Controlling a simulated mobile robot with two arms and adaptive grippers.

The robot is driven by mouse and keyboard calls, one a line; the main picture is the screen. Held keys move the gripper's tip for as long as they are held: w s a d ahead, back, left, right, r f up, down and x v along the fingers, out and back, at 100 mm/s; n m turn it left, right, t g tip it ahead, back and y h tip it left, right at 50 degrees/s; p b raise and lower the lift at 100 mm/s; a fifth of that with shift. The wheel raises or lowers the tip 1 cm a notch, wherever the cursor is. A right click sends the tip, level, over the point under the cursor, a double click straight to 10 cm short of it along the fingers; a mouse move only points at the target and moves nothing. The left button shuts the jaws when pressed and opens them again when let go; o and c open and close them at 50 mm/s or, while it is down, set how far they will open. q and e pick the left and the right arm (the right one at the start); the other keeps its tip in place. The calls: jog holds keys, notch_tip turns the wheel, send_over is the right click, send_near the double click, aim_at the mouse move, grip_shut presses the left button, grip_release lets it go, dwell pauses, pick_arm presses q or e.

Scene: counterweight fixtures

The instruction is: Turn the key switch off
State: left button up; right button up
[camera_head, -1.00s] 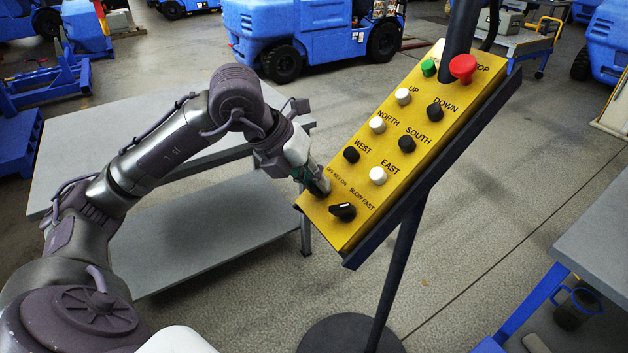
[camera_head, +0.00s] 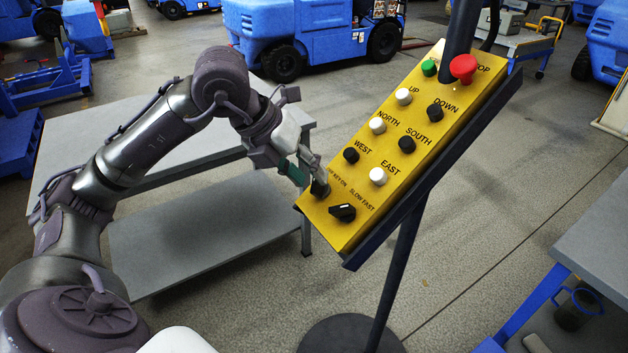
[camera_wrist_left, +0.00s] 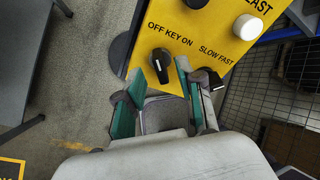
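The key switch (camera_wrist_left: 162,64) is a black knob under the "OFF KEY ON" label, at the lower left of the yellow control panel (camera_wrist_left: 203,23). In the wrist view its handle runs roughly up and down. I cannot tell its exact setting. In the head view the key switch (camera_head: 320,189) is partly covered by my left gripper (camera_head: 309,180). In the wrist view the left gripper (camera_wrist_left: 160,80) has its green-sided fingers apart, one on each side of the knob. A gap seems to show beside the knob; contact is unclear. My right gripper is not in view.
The black slow/fast knob (camera_wrist_left: 215,80) is close to the right finger. The slow/fast knob also shows in the head view (camera_head: 342,212). Several push buttons and a red stop button (camera_head: 463,68) are further up the panel. A grey table (camera_head: 90,130) stands behind my left arm.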

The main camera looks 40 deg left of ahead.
pick_arm(q)
jog(key=v, duration=0.9)
jog(key=shift+f, duration=0.1)
